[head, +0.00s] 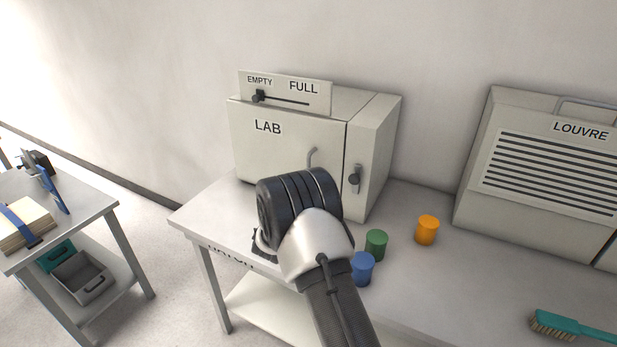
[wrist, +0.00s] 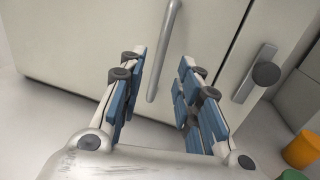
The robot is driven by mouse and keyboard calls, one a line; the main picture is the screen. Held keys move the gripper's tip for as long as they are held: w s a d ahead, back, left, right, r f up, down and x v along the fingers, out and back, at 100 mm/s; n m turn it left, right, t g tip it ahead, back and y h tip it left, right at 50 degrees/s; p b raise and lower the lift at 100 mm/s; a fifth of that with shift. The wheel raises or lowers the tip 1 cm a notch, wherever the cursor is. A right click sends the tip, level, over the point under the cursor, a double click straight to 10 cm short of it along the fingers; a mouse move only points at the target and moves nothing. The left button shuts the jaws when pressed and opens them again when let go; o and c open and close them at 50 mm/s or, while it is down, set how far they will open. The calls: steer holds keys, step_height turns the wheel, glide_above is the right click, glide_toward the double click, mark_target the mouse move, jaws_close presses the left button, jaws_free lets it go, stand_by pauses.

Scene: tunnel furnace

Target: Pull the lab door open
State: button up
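The lab box (head: 290,140) stands on the table, with a LAB label on its front door (head: 262,148). The door looks closed. A grey bar handle (head: 312,157) is on the door's right part; its lower part is hidden behind my arm in the head view. In the wrist view the handle (wrist: 163,55) hangs ahead of my gripper (wrist: 160,75), its lower end between the lines of the two fingers. My gripper is open with nothing in its grasp; I cannot tell how far the handle is from the fingertips. A dark knob latch (head: 353,179) is right of the door.
Green (head: 376,244), blue (head: 362,268) and orange (head: 427,230) cylinders stand on the table right of my arm. A LOUVRE box (head: 545,170) and a teal brush (head: 570,326) are farther right. An EMPTY/FULL slider panel (head: 285,93) tops the lab box. A side table (head: 85,205) stands left.

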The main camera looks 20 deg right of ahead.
steer(key=b+x, duration=0.1)
steer(key=x, duration=0.6)
steer(key=shift+w+d, duration=0.1)
steer(key=shift+w, duration=0.1)
steer(key=shift+c, duration=0.2)
jaws_close()
stand_by(0.3)
